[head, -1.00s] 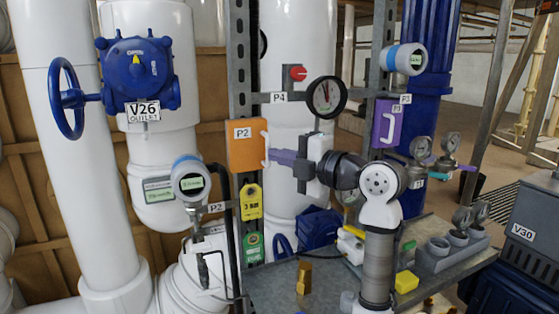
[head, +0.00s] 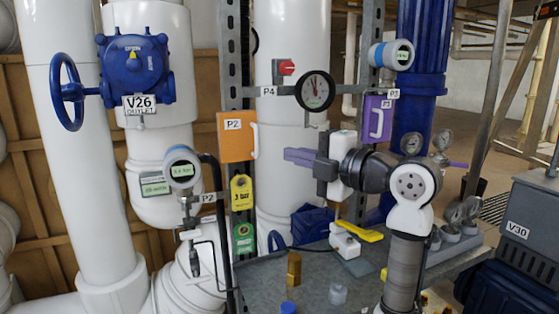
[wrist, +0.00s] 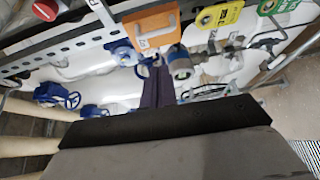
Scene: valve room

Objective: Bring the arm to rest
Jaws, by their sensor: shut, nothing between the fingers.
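My gripper (head: 286,154) is in the middle of the head view, with its purple fingers together and empty, pointing left. My arm is bent, raised above the grey bench. The fingertips are apart from the white handle of the orange P2 box (head: 236,137), to the right of it in the picture. In the wrist view my gripper (wrist: 158,82) shows its purple fingers pressed together, with the orange box (wrist: 151,25) beyond them.
A round gauge (head: 315,90) and purple box (head: 378,117) are behind my arm. The V26 valve (head: 135,68) is at left.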

